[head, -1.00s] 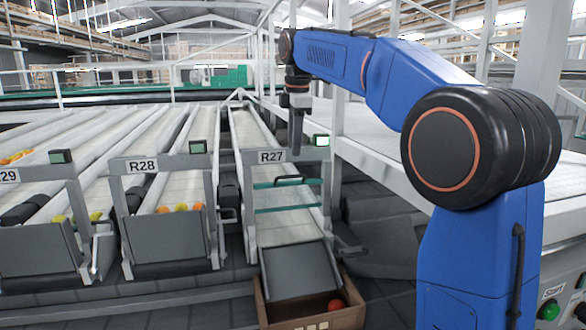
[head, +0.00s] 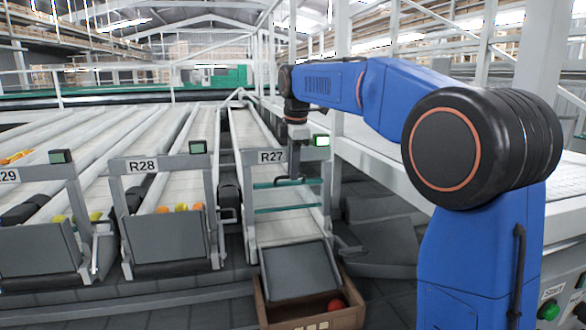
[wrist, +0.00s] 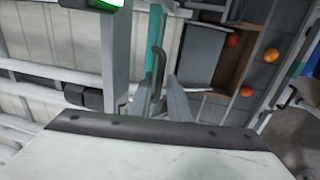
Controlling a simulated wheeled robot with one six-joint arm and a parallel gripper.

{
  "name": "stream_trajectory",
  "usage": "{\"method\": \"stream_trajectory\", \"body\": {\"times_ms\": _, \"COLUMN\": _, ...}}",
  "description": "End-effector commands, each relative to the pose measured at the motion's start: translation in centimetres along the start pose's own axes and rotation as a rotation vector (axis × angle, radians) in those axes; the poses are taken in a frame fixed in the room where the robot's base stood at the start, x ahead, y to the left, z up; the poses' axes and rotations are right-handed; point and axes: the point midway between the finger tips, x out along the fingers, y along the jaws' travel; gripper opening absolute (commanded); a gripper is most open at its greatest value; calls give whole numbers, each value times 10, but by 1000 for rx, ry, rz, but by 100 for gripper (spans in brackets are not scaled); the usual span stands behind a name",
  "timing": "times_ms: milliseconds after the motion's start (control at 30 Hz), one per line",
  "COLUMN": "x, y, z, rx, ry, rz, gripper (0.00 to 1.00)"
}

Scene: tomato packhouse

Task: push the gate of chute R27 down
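Chute R27 (head: 243,200) stands in the middle of the head view, with its label on the crossbar. Its gate (head: 262,185) is a clear panel with teal edges and a dark handle on top, with open chute below its lower edge. In the wrist view the teal gate edge (wrist: 155,45) and dark handle (wrist: 159,62) lie just past the fingers. My gripper (head: 292,172) points down at the handle; its grey fingers (wrist: 160,88) also show in the wrist view. Contact and finger opening are unclear.
A grey flap (head: 300,271) slopes from R27 to a brown box (head: 262,312) holding a red tomato (head: 336,305). Chute R28 (head: 128,225) stands to the left with tomatoes behind its grey front. A white railed platform (head: 385,150) lies to the right.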

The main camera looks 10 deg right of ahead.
Motion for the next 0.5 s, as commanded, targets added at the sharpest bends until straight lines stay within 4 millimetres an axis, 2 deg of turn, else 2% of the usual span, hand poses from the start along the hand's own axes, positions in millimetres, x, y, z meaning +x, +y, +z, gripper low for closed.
{"method": "stream_trajectory", "body": {"times_ms": 67, "x": 0, "y": 0, "z": 0, "rx": 0, "ry": 0, "rz": 0, "gripper": 0}}
{"method": "stream_trajectory", "body": {"times_ms": 267, "x": 1, "y": 0, "z": 0, "rx": 0, "ry": 0, "rz": 0, "gripper": 0}}
{"method": "stream_trajectory", "body": {"times_ms": 367, "x": 9, "y": -2, "z": 0, "rx": 0, "ry": 0, "rz": -2, "gripper": 0}}
{"method": "stream_trajectory", "body": {"times_ms": 500, "x": 32, "y": -6, "z": 0, "rx": 0, "ry": 0, "rz": -3, "gripper": 0}}
